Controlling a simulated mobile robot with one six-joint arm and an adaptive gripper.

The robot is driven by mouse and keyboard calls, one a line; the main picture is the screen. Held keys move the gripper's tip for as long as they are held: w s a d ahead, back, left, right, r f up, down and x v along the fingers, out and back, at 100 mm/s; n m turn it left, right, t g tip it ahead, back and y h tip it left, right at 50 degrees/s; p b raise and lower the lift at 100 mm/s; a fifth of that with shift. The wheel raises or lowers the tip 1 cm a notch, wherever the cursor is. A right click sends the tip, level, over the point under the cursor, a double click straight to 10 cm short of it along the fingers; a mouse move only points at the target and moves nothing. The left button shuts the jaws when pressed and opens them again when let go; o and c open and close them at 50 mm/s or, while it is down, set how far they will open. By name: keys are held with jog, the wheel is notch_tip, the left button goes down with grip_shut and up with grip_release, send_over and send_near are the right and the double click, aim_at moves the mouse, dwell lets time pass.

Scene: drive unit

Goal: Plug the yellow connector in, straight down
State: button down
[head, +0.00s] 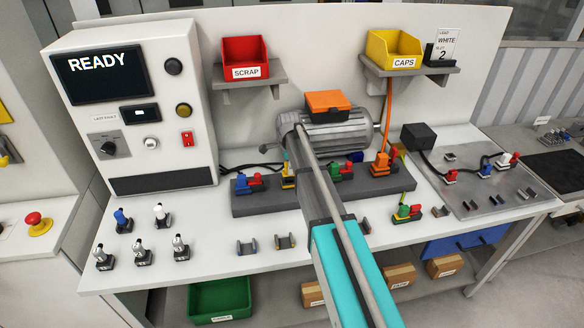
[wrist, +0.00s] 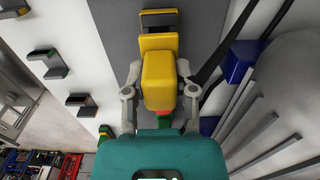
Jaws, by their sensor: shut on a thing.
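My gripper (wrist: 160,88) is shut on the yellow connector (wrist: 160,78), one finger on each side of its block-shaped body. In the wrist view the connector is over the grey strip, with a yellow and dark piece (wrist: 158,20) just beyond it. The wrist view looks from above, so I cannot tell whether the connector is seated or how high it is. In the head view a little yellow (head: 287,182) shows just left of my arm, between the blue and green connectors. My arm hides most of that spot and the gripper there.
The dark strip (head: 262,206) also carries blue (head: 241,184), green (head: 345,170) and orange (head: 381,162) connectors. A grey motor (head: 345,135) stands close behind. Loose holders (head: 285,241) lie in front. Several white and blue plugs (head: 160,215) stand at left. The cabinet screen (head: 105,70) reads READY.

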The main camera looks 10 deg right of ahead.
dwell(0.3)
jog(key=shift+f+b, duration=0.55)
jog(key=shift+f+b, duration=0.7)
jog(key=shift+f+b, duration=0.55)
dwell(0.5)
jog(key=shift+c, duration=1.7)
grip_release()
jog(key=shift+r+p, duration=2.6)
